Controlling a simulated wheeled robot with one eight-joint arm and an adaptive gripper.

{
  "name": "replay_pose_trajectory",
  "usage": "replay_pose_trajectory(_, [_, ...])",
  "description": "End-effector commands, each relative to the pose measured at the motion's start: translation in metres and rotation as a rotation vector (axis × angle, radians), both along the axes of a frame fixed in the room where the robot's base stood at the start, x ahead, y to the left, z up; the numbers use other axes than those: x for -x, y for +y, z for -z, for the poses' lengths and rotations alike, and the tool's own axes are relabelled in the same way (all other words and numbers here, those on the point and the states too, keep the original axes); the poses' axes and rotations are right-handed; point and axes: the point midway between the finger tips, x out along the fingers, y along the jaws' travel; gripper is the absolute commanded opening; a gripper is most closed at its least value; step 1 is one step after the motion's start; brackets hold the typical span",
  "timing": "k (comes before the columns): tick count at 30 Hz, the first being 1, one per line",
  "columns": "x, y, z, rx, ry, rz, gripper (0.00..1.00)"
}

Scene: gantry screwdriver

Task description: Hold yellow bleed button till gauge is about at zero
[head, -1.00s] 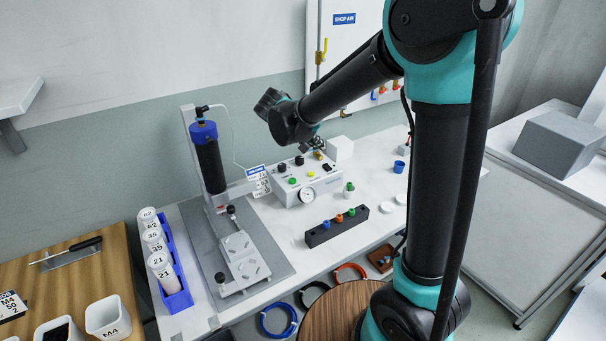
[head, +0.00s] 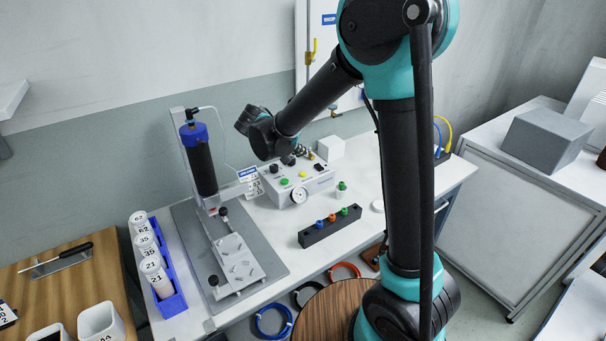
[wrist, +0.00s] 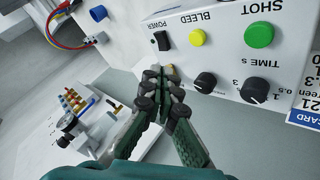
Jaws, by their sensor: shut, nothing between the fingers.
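The yellow bleed button (wrist: 197,37) is on the white control box's panel, under the word BLEED, between the black power switch (wrist: 161,40) and the green shot button (wrist: 259,34). It also shows in the head view (head: 304,174). My gripper (wrist: 165,74) is shut and empty. In the wrist view its fingertips appear below and left of the yellow button, not over it; contact with the box cannot be told.
A dark holder with coloured pieces (head: 330,227) lies in front.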

Motion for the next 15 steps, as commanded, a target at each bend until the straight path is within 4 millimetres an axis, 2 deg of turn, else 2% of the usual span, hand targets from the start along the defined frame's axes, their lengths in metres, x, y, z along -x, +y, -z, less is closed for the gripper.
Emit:
replay_pose_trajectory(6, [0.000,0.000,0.028,0.000,0.000,0.000,0.00])
replay_pose_trajectory(15, [0.000,0.000,0.048,0.000,0.000,0.000,0.00])
